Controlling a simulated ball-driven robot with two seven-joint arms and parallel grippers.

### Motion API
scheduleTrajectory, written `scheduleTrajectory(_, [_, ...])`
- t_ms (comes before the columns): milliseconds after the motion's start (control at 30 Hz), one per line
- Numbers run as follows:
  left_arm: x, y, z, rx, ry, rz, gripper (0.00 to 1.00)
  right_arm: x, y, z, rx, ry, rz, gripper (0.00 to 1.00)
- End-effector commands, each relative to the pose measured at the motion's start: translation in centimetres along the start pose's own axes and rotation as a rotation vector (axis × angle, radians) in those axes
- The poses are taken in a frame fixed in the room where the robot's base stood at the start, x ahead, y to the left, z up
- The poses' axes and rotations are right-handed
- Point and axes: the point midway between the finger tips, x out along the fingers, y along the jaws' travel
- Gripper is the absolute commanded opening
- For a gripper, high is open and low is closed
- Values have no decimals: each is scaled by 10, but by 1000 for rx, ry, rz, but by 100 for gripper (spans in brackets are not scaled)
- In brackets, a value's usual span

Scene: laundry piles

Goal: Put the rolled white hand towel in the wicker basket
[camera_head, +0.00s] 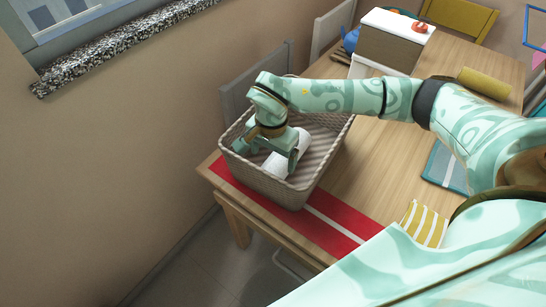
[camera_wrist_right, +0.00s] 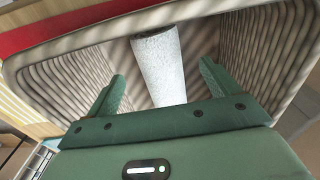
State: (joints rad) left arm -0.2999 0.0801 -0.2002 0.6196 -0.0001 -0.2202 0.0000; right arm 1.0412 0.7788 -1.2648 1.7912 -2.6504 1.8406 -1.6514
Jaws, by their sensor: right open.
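The rolled white hand towel (camera_head: 277,165) lies inside the wicker basket (camera_head: 329,152), and it also shows in the right wrist view (camera_wrist_right: 160,62). The basket, which fills much of the wrist view (camera_wrist_right: 262,50), stands at the table's left end. My right gripper (camera_head: 267,153) reaches down into the basket from above. In the wrist view its two fingers (camera_wrist_right: 163,82) stand wide apart, with the towel showing between and beyond them. The fingers appear clear of the towel there. Part of the towel is hidden behind a finger in the head view. My left gripper is not in view.
A red runner with a white stripe (camera_head: 330,228) lies under the basket on the wooden table (camera_head: 385,165). A yellow striped cloth (camera_head: 424,222), a teal folded cloth (camera_head: 443,168), a yellow roll (camera_head: 484,83) and a box (camera_head: 392,46) lie farther right. Chairs stand behind.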

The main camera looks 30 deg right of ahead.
Motion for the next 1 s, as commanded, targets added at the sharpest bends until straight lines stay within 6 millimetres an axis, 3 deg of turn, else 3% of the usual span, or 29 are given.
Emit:
scheduleTrajectory(33, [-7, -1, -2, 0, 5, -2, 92, -18, -1, -2, 0, 6, -8, 87])
scheduleTrajectory(200, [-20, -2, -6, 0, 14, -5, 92, -62, -1, -1, -1, 5, -9, 87])
scheduleTrajectory(400, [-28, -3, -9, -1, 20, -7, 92, -98, -1, -1, 1, 3, -6, 87])
scheduleTrajectory(600, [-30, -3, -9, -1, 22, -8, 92, -110, 0, 0, 1, 1, -1, 87])
scheduleTrajectory(1000, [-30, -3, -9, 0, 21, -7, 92, -110, 0, 0, 0, 1, -2, 87])
